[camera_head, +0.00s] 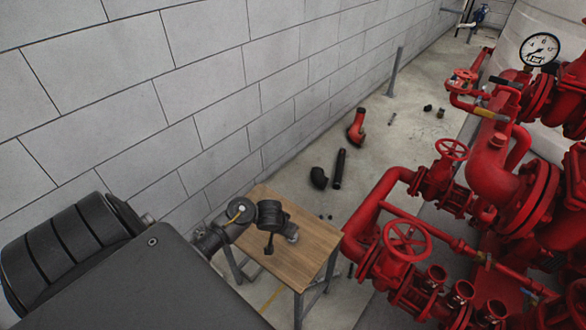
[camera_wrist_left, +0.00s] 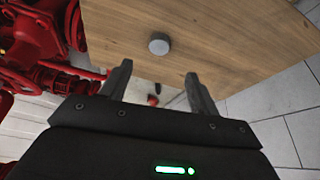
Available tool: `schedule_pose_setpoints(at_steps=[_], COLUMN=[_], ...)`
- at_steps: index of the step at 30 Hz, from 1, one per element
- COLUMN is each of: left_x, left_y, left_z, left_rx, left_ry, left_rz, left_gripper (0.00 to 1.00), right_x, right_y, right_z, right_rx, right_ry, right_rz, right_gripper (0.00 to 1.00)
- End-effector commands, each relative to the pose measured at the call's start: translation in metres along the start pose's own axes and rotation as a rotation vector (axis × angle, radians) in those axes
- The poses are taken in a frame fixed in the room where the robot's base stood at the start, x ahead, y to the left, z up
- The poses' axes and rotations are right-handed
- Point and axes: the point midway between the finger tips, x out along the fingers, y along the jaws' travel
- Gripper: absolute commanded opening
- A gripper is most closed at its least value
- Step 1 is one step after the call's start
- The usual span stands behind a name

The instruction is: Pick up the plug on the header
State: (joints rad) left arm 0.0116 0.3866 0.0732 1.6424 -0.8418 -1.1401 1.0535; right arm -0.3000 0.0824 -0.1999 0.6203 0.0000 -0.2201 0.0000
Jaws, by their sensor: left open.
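A small round grey piece, which looks like a plug, lies on the wooden table; it shows in the left wrist view (camera_wrist_left: 159,46) and beside my gripper in the head view (camera_head: 292,236). My left gripper (camera_head: 268,245) is over the table, fingers pointing down. In the left wrist view my left gripper (camera_wrist_left: 158,90) is open and empty, and the grey piece is beyond its fingertips, apart from them. The red header (camera_head: 412,300) with several upright outlets is at the lower right of the head view; I cannot make out a plug on it. My right gripper is not in view.
The wooden table (camera_head: 310,243) stands between the block wall (camera_head: 150,100) and the red pumpset (camera_head: 490,170). A red handwheel (camera_head: 407,240) is close to the table's right side. Black and red pipe fittings (camera_head: 356,127) lie on the floor behind.

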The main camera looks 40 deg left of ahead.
Motion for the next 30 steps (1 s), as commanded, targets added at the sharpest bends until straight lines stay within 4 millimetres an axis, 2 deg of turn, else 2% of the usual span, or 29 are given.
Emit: schedule_pose_setpoints(at_steps=[9, 19, 27, 30], left_x=[0.046, 0.060, 0.098, 0.106], left_y=[0.000, 0.001, 0.001, 0.001], left_z=[0.002, 0.000, -0.003, -0.003], left_rx=[0.001, 0.000, 0.000, 0.001], left_ry=[-0.002, 0.001, 0.000, -0.001], left_rz=[0.000, 0.000, 0.000, -0.001], left_gripper=[0.61, 0.61, 0.61, 0.61], right_x=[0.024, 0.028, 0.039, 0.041], right_y=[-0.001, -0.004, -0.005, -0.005], right_z=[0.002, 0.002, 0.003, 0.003], right_rx=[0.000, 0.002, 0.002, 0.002], right_ry=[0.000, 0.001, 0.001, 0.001], right_rz=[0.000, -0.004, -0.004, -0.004], right_gripper=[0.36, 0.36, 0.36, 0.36])
